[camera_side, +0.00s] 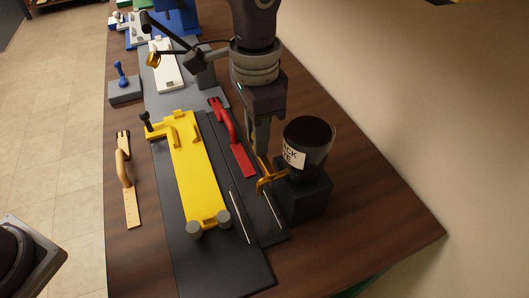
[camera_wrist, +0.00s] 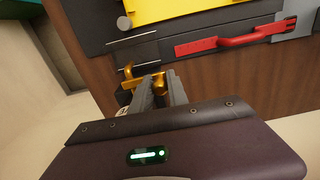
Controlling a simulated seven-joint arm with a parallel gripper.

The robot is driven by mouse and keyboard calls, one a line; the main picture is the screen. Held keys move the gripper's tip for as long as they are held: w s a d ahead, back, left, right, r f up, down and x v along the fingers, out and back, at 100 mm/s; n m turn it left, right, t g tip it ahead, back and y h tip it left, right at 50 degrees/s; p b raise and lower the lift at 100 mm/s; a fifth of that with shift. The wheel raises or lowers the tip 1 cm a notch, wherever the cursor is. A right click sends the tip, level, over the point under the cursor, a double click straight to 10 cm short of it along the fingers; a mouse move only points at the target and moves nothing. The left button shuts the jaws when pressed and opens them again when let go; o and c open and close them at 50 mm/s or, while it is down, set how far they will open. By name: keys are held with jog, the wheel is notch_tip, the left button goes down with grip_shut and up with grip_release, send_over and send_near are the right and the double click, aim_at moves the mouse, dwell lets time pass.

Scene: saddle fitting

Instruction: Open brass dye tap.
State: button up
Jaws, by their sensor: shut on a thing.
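The brass dye tap (camera_side: 266,181) sticks out from the left of a dark pot labelled as black dye (camera_side: 309,143), which stands on a black block (camera_side: 303,198). My gripper (camera_side: 262,152) reaches down beside the pot, its fingertips at the tap's upright handle. In the wrist view my gripper (camera_wrist: 160,85) has its fingers close around a brass part of the tap (camera_wrist: 131,82). It is shut on the tap handle. The fingers hide part of the handle, and the pot is almost wholly hidden in the wrist view.
A red handled tool (camera_side: 231,138) lies on the dark mat left of my gripper. A yellow fixture (camera_side: 192,165) and a wooden handled tool (camera_side: 127,180) are further left. Two thin pale strips (camera_side: 240,217) lie near the tap. Bare table is free at front right.

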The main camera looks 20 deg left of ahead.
jog(key=shift+s+a, duration=0.25)
jog(key=shift+s, duration=0.2)
jog(key=s, duration=0.6)
jog(key=shift+s, duration=0.4)
dwell(0.6)
jog(key=shift+s+d+f, duration=0.1)
jog(key=shift+d, duration=0.05)
jog(key=o, duration=0.9)
